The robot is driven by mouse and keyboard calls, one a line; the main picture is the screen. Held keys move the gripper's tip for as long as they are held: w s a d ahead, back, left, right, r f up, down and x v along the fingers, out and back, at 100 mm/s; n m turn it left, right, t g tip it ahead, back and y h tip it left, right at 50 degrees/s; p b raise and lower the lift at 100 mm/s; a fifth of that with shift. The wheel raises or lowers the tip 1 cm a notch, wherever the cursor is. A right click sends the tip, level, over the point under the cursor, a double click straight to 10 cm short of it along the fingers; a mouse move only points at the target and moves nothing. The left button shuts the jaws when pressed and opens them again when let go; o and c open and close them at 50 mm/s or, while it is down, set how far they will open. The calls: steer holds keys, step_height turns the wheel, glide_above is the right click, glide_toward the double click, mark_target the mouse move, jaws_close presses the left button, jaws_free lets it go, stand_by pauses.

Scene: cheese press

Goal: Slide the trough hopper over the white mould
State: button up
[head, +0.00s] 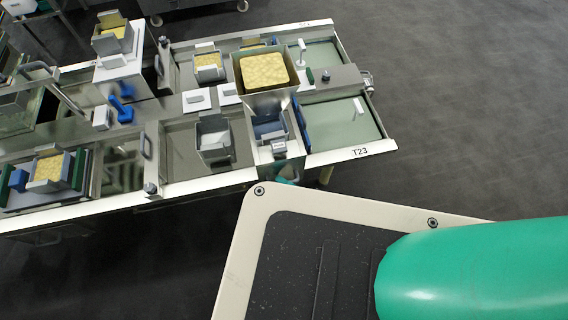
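The trough hopper (265,72) is a square metal funnel filled with yellow curd. It stands near the right part of the long steel table. A blue mould (270,128) sits below its front side, partly hidden. The white mould (214,138) is an open box with a raised back, standing to the left of the hopper and nearer the table's front edge. The hopper is not above it. My gripper is out of view; only a green part of my arm shows at the lower right.
Curd-filled moulds stand at the back (208,66), on a block at the upper left (115,32) and at the front left (48,172). A blue-handled tool (122,110) lies left of centre. The pale green panel (345,118) at the right is mostly clear.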

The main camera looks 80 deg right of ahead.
steer(key=v, duration=1)
steer(key=shift+s+a, duration=0.15)
steer(key=shift+s, duration=0.25)
steer(key=shift+f, duration=0.1)
